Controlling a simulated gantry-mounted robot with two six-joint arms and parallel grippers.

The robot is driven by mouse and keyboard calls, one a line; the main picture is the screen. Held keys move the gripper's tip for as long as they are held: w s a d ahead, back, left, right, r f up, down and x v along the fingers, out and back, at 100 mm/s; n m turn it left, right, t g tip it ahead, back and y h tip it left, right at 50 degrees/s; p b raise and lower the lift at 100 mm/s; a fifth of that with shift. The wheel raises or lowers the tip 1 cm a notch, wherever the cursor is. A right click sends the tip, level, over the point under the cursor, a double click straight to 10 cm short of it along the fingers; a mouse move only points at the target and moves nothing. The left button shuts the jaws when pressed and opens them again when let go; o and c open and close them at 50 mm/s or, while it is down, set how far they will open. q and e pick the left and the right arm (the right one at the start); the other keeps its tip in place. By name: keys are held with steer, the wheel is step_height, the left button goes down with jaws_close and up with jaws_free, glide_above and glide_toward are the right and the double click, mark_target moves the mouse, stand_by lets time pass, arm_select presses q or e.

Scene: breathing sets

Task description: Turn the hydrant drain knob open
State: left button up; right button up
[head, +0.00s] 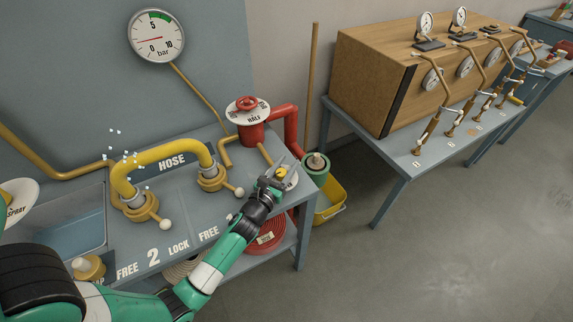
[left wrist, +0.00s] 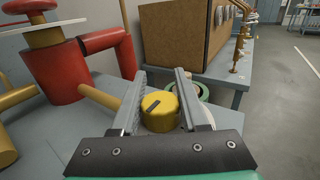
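The hydrant drain knob (head: 281,173) is a small yellow round knob on a pale dial plate (head: 292,183) at the right end of the bench. In the left wrist view the knob (left wrist: 160,112) shows a dark slanted mark on its top. My left gripper (head: 279,170) is at the knob, its two grey fingers (left wrist: 159,88) open on either side of it. A narrow gap shows on the right; whether the left finger touches cannot be told. The red hydrant (head: 251,133) stands behind, under a white plate reading HALF. My right gripper is not in view.
A yellow hose (head: 160,158) arches between two brass couplings left of the knob, with white specks around its left end. A pressure gauge (head: 156,36) hangs on the wall. A yellow bucket (head: 330,203) stands beside the bench. A second table (head: 395,165) is at right.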

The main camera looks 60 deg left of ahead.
arm_select(q)
jaws_close()
